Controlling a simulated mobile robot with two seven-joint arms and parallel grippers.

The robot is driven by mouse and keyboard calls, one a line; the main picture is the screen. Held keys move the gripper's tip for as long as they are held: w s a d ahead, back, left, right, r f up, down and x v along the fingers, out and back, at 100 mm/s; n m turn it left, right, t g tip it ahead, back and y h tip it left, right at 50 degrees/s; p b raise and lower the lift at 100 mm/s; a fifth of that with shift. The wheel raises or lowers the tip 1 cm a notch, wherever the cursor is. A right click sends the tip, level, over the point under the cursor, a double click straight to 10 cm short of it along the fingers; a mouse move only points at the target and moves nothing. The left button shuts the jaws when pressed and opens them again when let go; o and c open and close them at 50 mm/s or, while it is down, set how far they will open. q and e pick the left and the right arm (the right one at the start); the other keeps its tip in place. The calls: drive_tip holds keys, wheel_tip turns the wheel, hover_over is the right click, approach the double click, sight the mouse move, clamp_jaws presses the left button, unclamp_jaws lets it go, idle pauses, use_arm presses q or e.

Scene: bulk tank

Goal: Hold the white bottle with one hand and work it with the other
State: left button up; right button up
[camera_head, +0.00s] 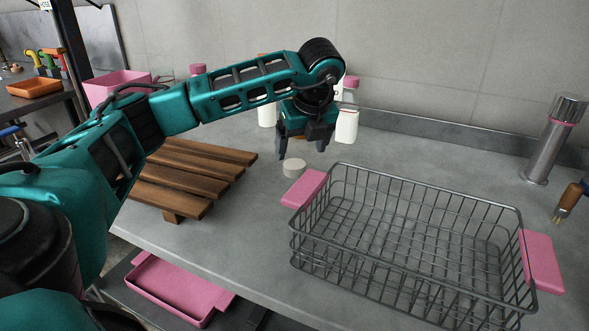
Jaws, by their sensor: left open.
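Another white container (267,115) shows to the left of the gripper, mostly hidden by my arm. I cannot tell which one the task means. A small round white piece (293,168) lies on the counter just below the fingers. My right gripper is not in view.
A wire basket (345,232) with pink handles stands at the front right. A wooden slatted rack (190,185) is at the left. A metal cylinder (550,145) and a brush (567,203) are at the far right. A pink tub (115,85) stands at the back left.

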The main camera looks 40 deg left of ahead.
sight(295, 164)
use_arm(q)
drive_tip(key=x, duration=0.1)
drive_tip(key=b+x, duration=0.1)
drive_tip(key=x, duration=0.2)
drive_tip(key=shift+s+a+f, duration=0.25)
drive_tip(key=shift+a+f, duration=0.05)
drive_tip(key=shift+f, duration=0.05)
drive_tip(key=shift+w+a+f, duration=0.1)
drive_tip(key=shift+f, duration=0.1)
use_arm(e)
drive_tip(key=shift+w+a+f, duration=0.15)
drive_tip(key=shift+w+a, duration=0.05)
use_arm(q)
drive_tip(key=c, duration=1.1)
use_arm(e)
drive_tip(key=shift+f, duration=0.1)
